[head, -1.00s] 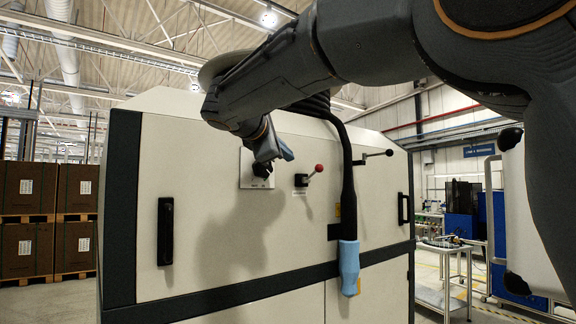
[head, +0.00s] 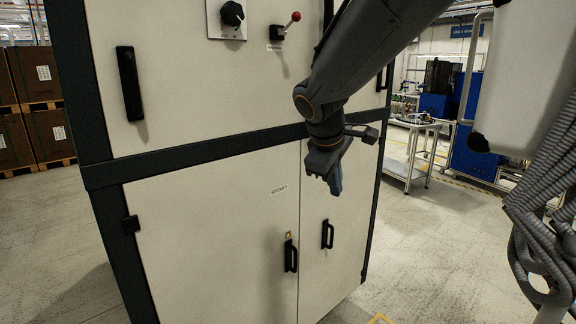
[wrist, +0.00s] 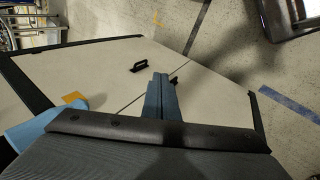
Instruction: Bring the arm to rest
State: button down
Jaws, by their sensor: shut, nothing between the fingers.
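My gripper (head: 333,184) hangs from my dark grey arm in front of the right part of the white cabinet (head: 215,245) in the head view, at about the height of the lower doors' top. Its blue fingers are together and hold nothing. The wrist view also shows the shut blue fingers (wrist: 160,97), with the cabinet's lower doors and a black handle beyond them. The gripper looks apart from the cabinet, though the exact gap is hard to tell.
The cabinet carries a black knob (head: 232,13), a red-tipped lever (head: 287,25) and door handles (head: 291,255). Boxes on pallets (head: 47,135) stand at the left. A metal cart (head: 410,150) stands at the right. Floor is open around the cabinet.

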jog(key=s+d+f+m+g+y+b, duration=0.1)
jog(key=s+d+f+m, duration=0.3)
jog(key=s+f, duration=0.6)
jog(key=s+d+f+m+g+y+b, duration=0.1)
jog(key=s+d+f+m+g, duration=0.2)
jog(key=s+f+m, duration=0.3)
jog(key=s+d+f, duration=0.1)
jog(key=s+f, duration=0.2)
jog(key=s, duration=0.1)
jog(key=shift+s+f+m+y, duration=0.3)
jog(key=shift+f+y, duration=0.1)
jog(key=shift+w, duration=0.1)
